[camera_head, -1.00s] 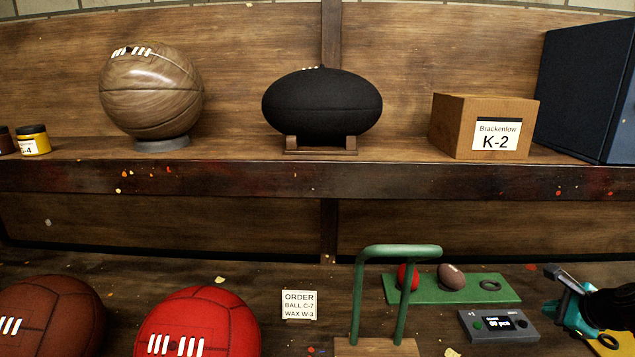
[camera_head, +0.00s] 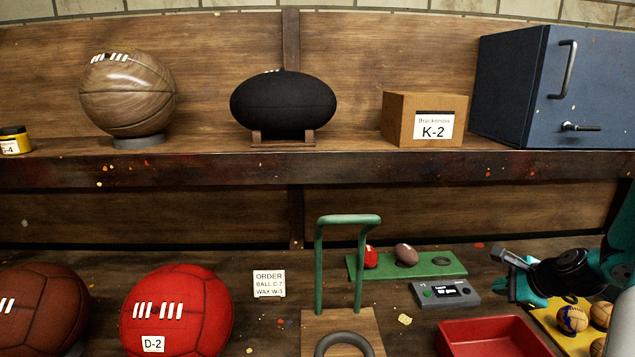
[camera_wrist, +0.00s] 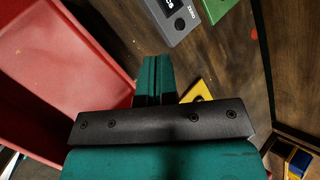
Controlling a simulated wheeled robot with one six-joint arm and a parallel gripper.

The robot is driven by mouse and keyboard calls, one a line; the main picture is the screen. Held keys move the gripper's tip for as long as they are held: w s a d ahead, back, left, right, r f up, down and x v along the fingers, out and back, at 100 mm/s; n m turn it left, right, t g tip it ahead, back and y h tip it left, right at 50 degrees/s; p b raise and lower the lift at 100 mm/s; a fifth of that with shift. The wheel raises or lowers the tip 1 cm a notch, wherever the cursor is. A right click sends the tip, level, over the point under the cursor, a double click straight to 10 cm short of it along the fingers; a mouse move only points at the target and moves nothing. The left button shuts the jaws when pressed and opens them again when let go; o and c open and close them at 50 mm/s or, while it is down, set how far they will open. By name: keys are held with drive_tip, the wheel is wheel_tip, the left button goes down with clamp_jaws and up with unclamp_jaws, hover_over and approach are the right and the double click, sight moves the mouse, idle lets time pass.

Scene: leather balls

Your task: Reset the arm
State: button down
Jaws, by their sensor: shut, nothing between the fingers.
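My gripper (camera_head: 506,256) is at the right of the head view, above the bench and behind the red tray (camera_head: 492,336). In the wrist view its teal fingers (camera_wrist: 154,80) lie side by side, shut with nothing between them. The red tray's wall (camera_wrist: 84,45) shows at the left of the wrist view. The grey counter box (camera_head: 445,292) is just left of my gripper, and the two look apart.
The green mat (camera_head: 407,267) carries small balls. A green-handled stand (camera_head: 319,265) rises at centre. Small balls lie on a yellow mat (camera_head: 561,339) at right. Large red ball (camera_head: 178,310), brown ball (camera_head: 42,310) and order card (camera_head: 269,284) stand left. A shelf (camera_head: 220,171) runs above.

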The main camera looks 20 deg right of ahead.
drive_tip(key=w+a+r+n+g+y, duration=0.15)
drive_tip(key=a+r+n, duration=0.3)
drive_tip(key=a, duration=0.45)
drive_tip(key=w+a+r+n+g+y, duration=0.1)
drive_tip(key=a+r+n+y, duration=0.15)
drive_tip(key=a+n, duration=0.45)
drive_tip(key=w+a+r+n+g+y, duration=0.15)
drive_tip(key=a+r+n, duration=0.3)
drive_tip(key=a, duration=0.55)
drive_tip(key=s+a+r+n+g+h, duration=0.1)
drive_tip(key=s+a+r+n, duration=0.3)
drive_tip(key=s+a+n, duration=0.4)
drive_tip(key=s+a+r+n+g, duration=0.3)
drive_tip(key=s+a+r+n, duration=0.1)
drive_tip(key=s+a+n, duration=0.4)
drive_tip(key=s+a, duration=0.2)
drive_tip(key=s, duration=0.1)
drive_tip(key=shift+s+a+g+h, duration=0.2)
drive_tip(key=shift+s+g+h, duration=0.1)
drive_tip(key=shift+g+h, duration=0.1)
